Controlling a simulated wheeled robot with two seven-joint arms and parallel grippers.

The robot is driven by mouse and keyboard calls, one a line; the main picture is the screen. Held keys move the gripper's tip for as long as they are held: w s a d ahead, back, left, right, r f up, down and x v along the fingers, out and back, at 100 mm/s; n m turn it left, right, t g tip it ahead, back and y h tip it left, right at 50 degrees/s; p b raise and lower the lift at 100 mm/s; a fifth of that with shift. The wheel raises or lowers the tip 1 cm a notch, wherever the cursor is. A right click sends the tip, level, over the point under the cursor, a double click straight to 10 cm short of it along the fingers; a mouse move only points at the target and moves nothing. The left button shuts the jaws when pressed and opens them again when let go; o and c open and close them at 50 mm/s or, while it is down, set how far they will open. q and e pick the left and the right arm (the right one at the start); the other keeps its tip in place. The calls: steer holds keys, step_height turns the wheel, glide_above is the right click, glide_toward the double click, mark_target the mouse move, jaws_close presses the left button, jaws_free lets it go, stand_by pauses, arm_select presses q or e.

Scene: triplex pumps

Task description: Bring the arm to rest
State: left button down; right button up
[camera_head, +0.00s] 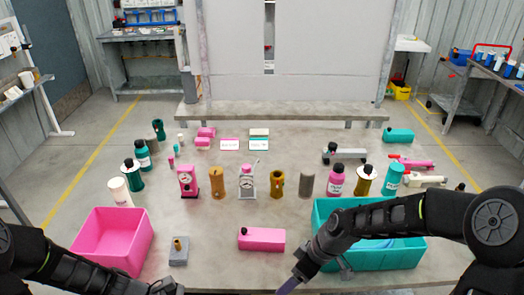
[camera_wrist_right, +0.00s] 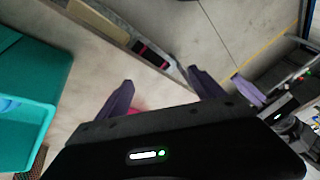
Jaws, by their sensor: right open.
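My right arm reaches over the teal bin (camera_head: 345,213) in the head view. Its gripper (camera_head: 288,286) is at the table's front edge, with a purple finger at the picture's bottom. In the right wrist view my right gripper (camera_wrist_right: 162,88) is open, its two purple fingers wide apart with nothing held between them. A bit of pink shows behind the gripper body there, mostly hidden. My left arm comes in low past the pink bin (camera_head: 110,238). Its gripper (camera_head: 166,289) is cut off by the bottom edge, so its fingers cannot be judged.
A pink block (camera_head: 262,239) with a black knob lies just beyond my right gripper. A grey block (camera_head: 179,252) with a brass fitting stands near my left gripper. Bottles and pump parts, such as a pink bottle (camera_head: 336,180), stand in a row across the table's middle.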

arm_select(q)
steer(key=s+d+f+m+g+y, duration=0.25)
steer(key=s+f+m+y, duration=0.25)
steer(key=s+f+m, duration=0.75)
arm_select(e)
steer(key=s+d+f+m, duration=0.2)
steer(key=s+f+m, duration=1.2)
steer(key=s+f, duration=0.8)
arm_select(q)
steer(key=w+d+f+m+t+b, duration=0.2)
steer(key=d+f+b, duration=0.3)
steer(key=f+b, duration=0.5)
steer(key=shift+w+d+f+m+h, duration=0.25)
steer(key=shift+w+f+m, duration=0.3)
steer(key=shift+m, duration=0.3)
arm_select(e)
steer(key=w+a+f+n, duration=0.1)
steer(key=w+a+f, duration=0.1)
steer(key=f, duration=0.3)
steer(key=shift+w+a+f+h, duration=0.15)
steer(key=shift+w+a+h, duration=0.2)
steer(key=shift+w, duration=0.25)
